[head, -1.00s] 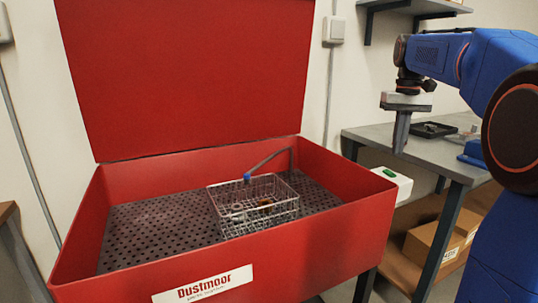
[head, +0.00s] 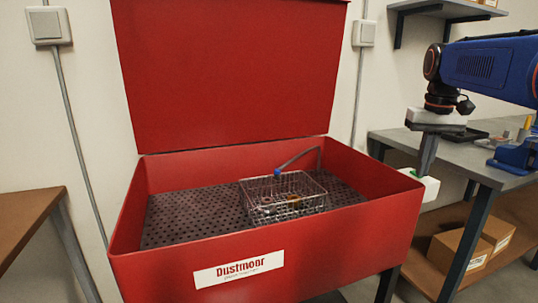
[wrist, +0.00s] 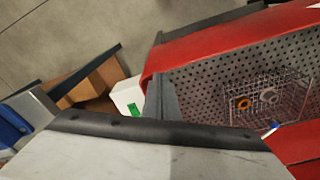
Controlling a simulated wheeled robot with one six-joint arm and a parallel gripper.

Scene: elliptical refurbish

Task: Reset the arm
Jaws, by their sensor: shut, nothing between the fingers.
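My gripper (head: 427,156) hangs fingers-down from my blue arm at the right of the head view, shut and empty. In that view it overlaps the space just by the right rim of the red parts washer (head: 270,245). The gripper is outside the washer, apart from the basket.
The washer's red lid (head: 230,75) stands open. A white box with a green button (head: 428,188) is on the washer's right side. A grey workbench (head: 455,165) stands right, with cardboard boxes (head: 458,250) below. A brown table (head: 25,215) stands left.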

